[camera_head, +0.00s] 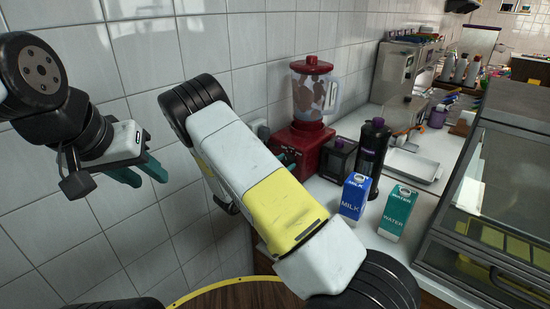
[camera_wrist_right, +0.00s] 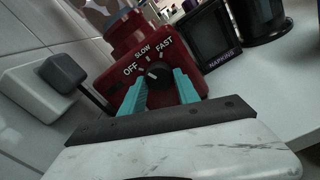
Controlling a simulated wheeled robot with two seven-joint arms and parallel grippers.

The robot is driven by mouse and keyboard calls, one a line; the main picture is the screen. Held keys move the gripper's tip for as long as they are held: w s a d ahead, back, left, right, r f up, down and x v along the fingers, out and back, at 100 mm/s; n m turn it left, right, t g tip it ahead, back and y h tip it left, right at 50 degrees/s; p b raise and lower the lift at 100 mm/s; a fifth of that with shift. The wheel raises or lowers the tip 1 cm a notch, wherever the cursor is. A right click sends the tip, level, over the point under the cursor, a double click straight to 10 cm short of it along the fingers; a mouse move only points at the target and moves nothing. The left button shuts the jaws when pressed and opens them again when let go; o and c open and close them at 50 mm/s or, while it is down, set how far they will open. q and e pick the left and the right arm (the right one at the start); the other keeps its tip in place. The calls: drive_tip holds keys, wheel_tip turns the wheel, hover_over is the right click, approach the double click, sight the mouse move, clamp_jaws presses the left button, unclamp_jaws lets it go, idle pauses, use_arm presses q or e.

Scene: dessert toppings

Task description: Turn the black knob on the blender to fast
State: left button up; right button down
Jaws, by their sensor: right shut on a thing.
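The red blender (camera_head: 305,148) stands on the white counter by the tiled wall, with a clear jug and red lid. In the right wrist view, its base (camera_wrist_right: 128,45) carries the labels OFF, SLOW and FAST around a black knob (camera_wrist_right: 158,72). My right gripper (camera_wrist_right: 160,82) has its teal fingers on either side of the knob and is shut on it. The knob's exact pointing direction is too small to tell. In the head view, my right arm partly hides the blender's front. My left gripper (camera_head: 146,173) hangs empty at the left, fingers apart, away from the blender.
A black napkin holder (camera_head: 338,160) and a dark dispenser (camera_head: 372,150) stand right of the blender. A blue milk carton (camera_head: 354,196) and a teal water carton (camera_head: 397,213) stand in front. A glass case (camera_head: 500,200) is at the right. A wall socket (camera_wrist_right: 30,90) with a plug is beside the base.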

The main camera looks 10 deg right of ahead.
drive_tip(key=m, duration=0.6)
drive_tip(key=shift+a+m, duration=0.1)
drive_tip(key=shift+m, duration=0.2)
drive_tip(key=m, duration=0.6)
drive_tip(key=shift+r, duration=0.1)
idle(0.3)
drive_tip(key=c, duration=0.9)
unclamp_jaws()
drive_tip(key=v, duration=0.7)
drive_tip(key=shift+s+a, duration=0.2)
drive_tip(key=shift+a, duration=0.15)
drive_tip(key=shift+d, duration=0.1)
